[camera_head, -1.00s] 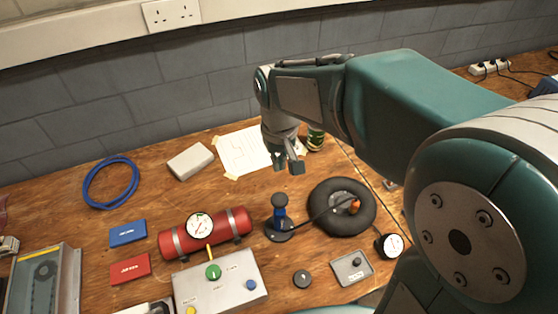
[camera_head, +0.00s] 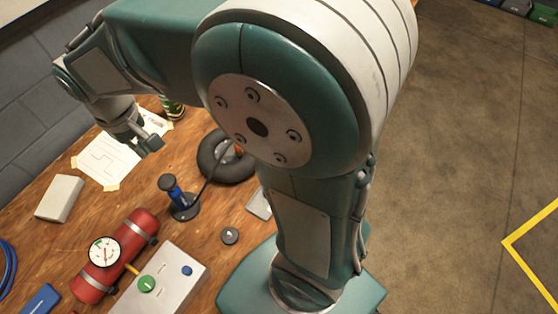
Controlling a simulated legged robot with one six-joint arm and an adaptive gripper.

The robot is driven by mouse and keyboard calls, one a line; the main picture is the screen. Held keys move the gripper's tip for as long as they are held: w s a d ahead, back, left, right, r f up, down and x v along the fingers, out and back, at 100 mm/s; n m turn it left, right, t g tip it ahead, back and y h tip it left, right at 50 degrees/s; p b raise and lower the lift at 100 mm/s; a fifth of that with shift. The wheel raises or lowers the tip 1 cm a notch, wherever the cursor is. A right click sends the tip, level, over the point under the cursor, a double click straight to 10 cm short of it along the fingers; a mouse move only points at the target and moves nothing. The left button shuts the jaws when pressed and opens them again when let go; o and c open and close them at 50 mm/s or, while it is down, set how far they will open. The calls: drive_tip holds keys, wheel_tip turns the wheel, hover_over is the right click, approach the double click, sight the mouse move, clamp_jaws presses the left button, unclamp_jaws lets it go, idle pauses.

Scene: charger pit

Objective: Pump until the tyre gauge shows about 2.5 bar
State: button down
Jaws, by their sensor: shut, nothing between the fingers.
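The pump (camera_head: 176,195) stands upright on the wooden bench, with a blue body, a dark knob on top and a round dark base. A dark hose runs from it toward the black tyre (camera_head: 214,168), which my arm partly covers. My gripper (camera_head: 150,147) is shut and empty, above the bench. In the picture it is up and left of the pump knob, apart from it. The tyre gauge is hidden behind my arm, so I cannot read it.
A red cylinder (camera_head: 140,228) with its own dial (camera_head: 104,252) lies at the lower left, beside a grey control box (camera_head: 172,281). A white block (camera_head: 60,198) and a taped paper sheet (camera_head: 108,160) lie behind. A small dark disc (camera_head: 229,236) is near the front. Open floor is right.

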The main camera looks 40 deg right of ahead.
sight(165, 181)
wheel_tip(165, 181, down, 11)
drive_tip(key=shift+s+f, duration=0.1)
idle(1.0)
drive_tip(key=shift+f, duration=1.5)
drive_tip(key=shift+s, duration=0.1)
wheel_tip(165, 181, up, 14)
drive_tip(key=shift+w, duration=0.2)
